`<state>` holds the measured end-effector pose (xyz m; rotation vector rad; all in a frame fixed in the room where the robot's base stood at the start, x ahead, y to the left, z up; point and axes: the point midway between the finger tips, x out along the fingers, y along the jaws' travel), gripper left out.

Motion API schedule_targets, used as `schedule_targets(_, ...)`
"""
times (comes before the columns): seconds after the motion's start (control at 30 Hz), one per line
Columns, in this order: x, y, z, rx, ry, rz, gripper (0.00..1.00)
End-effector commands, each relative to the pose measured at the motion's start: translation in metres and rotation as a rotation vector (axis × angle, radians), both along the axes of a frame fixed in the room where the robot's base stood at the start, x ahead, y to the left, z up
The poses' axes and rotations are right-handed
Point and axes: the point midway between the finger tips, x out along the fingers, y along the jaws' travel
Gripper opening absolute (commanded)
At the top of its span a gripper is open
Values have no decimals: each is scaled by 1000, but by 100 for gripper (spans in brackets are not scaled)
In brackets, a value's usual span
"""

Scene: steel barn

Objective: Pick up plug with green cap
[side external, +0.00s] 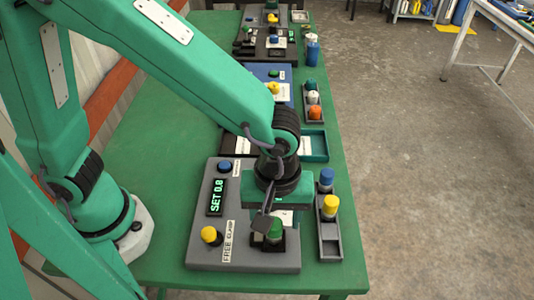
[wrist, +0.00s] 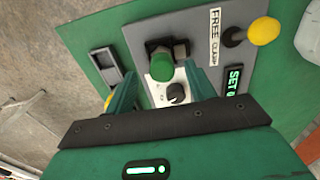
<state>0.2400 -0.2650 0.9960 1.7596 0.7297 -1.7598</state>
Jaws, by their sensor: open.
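The plug with the green cap (side external: 275,230) stands in a dark holder on the near part of the grey panel (side external: 208,256). In the wrist view the green cap (wrist: 161,66) shows between and just beyond the two teal fingers. My gripper (side external: 268,216) is over the plug from above, partly hiding it in the side view. In the wrist view my gripper (wrist: 160,78) is open, with a finger on either side of the cap. Whether a finger touches the cap I cannot tell.
A dark tray (side external: 329,240) to the right holds plugs with blue (side external: 326,178) and yellow (side external: 330,206) caps. The panel has a yellow knob (side external: 210,235), a blue button (side external: 225,166) and a lit display (side external: 217,196). More panels stand farther back on the green table (side external: 150,150).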

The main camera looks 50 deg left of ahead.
Motion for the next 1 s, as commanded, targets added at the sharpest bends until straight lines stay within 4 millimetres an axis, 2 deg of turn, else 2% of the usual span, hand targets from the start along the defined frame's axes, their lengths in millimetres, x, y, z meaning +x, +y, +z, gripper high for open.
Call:
schedule_targets(0.27,0,1,-5,1,1,0,55)
schedule_targets(0.7,0,4,-49,2,2,0,55)
schedule_targets(1.0,0,3,-53,-1,-1,0,55)
